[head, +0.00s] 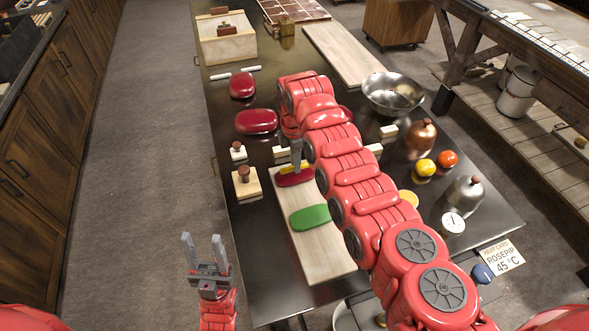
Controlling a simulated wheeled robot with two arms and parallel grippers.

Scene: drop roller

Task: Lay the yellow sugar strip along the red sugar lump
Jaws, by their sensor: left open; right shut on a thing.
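The red sugar lump (294,180) lies near the far end of a pale wooden board (330,257) on the dark table. The yellow sugar strip (286,170) is at the far upper side of this lump, running roughly along its length. My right gripper (296,164) points down and is shut on the strip; its arm covers part of the view there. I cannot tell whether the strip touches the lump. My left gripper (204,248) is open and empty, fingers up, off the table's near left edge.
A green lump (309,217) lies on the same board. Two more red lumps (242,85) (256,121) lie farther back. A wooden block with a knob (246,187) stands left of the board. A steel bowl (393,93), copper vessel (421,140) and fruit (425,167) stand to the right.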

